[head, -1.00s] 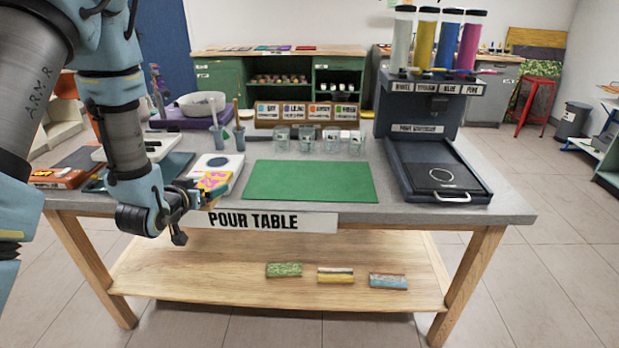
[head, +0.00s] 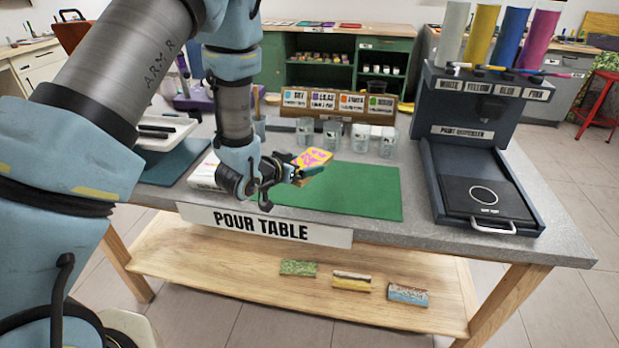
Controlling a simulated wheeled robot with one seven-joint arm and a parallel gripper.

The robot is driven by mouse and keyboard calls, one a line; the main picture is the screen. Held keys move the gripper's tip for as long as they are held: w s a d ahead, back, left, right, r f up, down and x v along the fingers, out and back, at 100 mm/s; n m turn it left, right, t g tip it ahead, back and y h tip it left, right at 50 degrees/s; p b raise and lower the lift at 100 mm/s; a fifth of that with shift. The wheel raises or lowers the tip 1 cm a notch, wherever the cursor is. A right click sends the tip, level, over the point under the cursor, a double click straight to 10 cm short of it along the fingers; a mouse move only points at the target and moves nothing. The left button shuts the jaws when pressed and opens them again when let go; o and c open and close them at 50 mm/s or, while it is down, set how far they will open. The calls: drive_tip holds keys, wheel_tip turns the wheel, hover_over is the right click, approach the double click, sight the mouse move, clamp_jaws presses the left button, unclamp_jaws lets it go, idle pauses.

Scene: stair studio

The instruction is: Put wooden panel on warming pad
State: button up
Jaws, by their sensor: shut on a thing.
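My gripper (head: 300,172) is shut on a small panel painted pink and yellow (head: 315,157), which I take for the wooden panel. It holds the panel tilted, in front of and seemingly above the green mat (head: 365,192) on the table. The fingers hide part of the panel's lower edge. No label marks a warming pad. A flat dark teal pad (head: 172,165) lies on the left of the table, partly behind my arm. I cannot tell which of the two is the warming pad.
Clear cups (head: 333,137) and a labelled wooden box (head: 325,101) stand behind the mat. A paint dispenser (head: 478,108) stands on the right. A white device (head: 205,172) sits left of my gripper. Painted panels (head: 351,281) lie on the lower shelf.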

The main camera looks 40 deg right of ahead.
sight(303, 189)
drive_tip(key=shift+f+p, duration=0.65)
drive_tip(key=shift+f, duration=2.1)
drive_tip(key=shift+f+b, duration=0.25)
drive_tip(key=shift+b, duration=0.05)
drive_tip(key=o, duration=1.2)
drive_tip(key=shift+r, duration=0.1)
drive_tip(key=shift+c, duration=0.2)
